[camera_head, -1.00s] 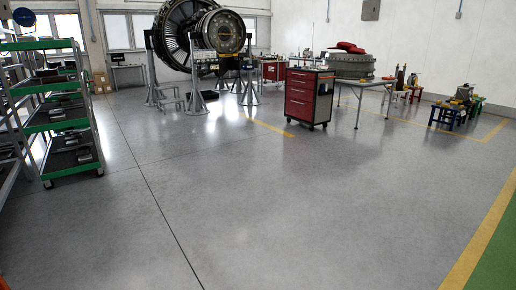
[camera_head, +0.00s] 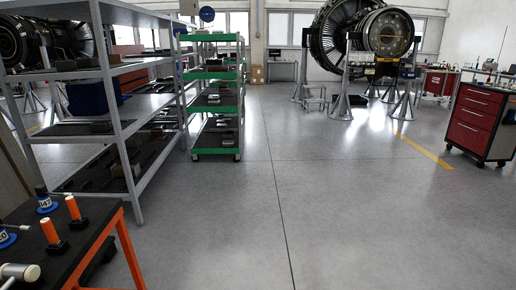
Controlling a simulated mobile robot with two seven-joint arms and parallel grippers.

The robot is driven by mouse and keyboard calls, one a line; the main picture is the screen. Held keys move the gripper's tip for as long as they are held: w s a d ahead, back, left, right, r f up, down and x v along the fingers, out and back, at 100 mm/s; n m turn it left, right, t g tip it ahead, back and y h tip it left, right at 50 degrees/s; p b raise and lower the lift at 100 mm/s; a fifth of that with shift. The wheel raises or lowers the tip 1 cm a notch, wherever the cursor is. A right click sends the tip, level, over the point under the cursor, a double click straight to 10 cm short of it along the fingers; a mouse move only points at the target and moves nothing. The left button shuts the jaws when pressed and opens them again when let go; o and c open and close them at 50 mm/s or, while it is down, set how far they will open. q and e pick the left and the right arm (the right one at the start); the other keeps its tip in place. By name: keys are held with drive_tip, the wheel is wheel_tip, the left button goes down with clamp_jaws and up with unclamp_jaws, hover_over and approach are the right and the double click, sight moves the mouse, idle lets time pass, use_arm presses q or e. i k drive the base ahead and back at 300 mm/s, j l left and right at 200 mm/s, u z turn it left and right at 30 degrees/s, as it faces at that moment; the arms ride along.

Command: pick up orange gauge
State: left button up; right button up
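Two orange upright cylinders with pale tops and dark bases stand on the dark-topped, orange-framed bench at the lower left. The nearer orange piece (camera_head: 49,231) is left of the farther orange piece (camera_head: 73,207). They look alike, and I cannot tell which one is the orange gauge. Neither of my grippers is in view.
Blue round pieces (camera_head: 46,204) and a pale cylindrical object (camera_head: 18,272) share the bench (camera_head: 85,240). A grey shelf rack (camera_head: 137,190) and green cart (camera_head: 214,151) stand behind it. A red tool cabinet (camera_head: 474,122) is at right. The middle floor is clear.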

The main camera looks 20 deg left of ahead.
sight(72, 204)
drive_tip(key=i+u, duration=0.25)
drive_tip(key=u, duration=0.15)
drive_tip(key=i+u, duration=0.2)
drive_tip(key=u, duration=0.2)
drive_tip(key=i+l+u, duration=0.15)
drive_tip(key=u, duration=0.25)
drive_tip(key=i+l+u, duration=0.1)
drive_tip(key=i+u, duration=0.15)
drive_tip(key=u, duration=0.15)
drive_tip(key=i+l+u, duration=0.15)
drive_tip(key=u, duration=0.25)
drive_tip(key=i+l+u, duration=0.25)
drive_tip(key=u, duration=0.15)
drive_tip(key=i+l+u, duration=0.2)
drive_tip(key=u, duration=0.2)
drive_tip(key=i+l+u, duration=0.1)
drive_tip(key=l+u, duration=0.3)
